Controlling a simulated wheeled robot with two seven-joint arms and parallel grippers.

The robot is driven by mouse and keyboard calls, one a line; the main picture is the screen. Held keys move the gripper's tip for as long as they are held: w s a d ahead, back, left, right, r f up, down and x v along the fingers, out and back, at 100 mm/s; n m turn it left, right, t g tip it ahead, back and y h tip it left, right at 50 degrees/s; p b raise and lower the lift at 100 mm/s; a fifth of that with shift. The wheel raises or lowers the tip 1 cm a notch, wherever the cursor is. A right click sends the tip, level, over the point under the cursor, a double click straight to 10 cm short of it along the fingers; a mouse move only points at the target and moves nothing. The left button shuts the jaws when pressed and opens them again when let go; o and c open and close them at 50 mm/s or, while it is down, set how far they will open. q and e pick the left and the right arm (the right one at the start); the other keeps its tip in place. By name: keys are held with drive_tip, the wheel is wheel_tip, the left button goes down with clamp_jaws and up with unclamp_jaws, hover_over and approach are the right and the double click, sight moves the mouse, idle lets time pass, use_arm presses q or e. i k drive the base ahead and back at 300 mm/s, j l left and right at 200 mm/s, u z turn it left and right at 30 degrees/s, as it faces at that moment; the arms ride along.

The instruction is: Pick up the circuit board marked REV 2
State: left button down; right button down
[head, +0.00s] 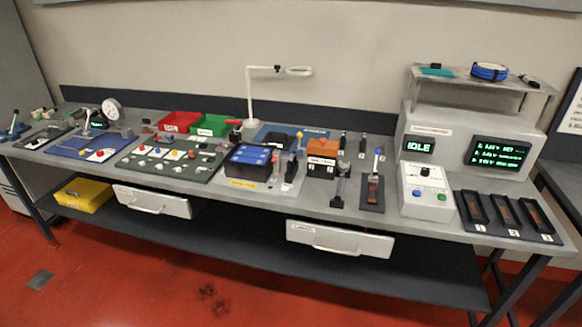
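No REV 2 marking can be read anywhere in the head view, so I cannot tell which item is that circuit board. A small flat teal piece (437,72) lies on the raised shelf at the right; it is too small to tell what it is. Small green and pale pieces (42,113) lie at the far left end of the workbench (270,199), also too small to identify. Neither of my grippers shows in the head view.
The bench holds a blue mat (68,149), a dark green panel (150,171), red (179,122) and green bins (211,125), a white lamp (249,100), a dark battery box (247,166), an IDLE tester (418,146) and numbered slots (506,232). A yellow bin (83,196) sits below.

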sight(291, 162)
drive_tip(key=z, duration=0.45)
drive_tip(key=j+z, duration=1.15)
drive_tip(key=k+j+z, duration=0.15)
drive_tip(key=j+z, duration=0.2)
drive_tip(key=j, duration=0.1)
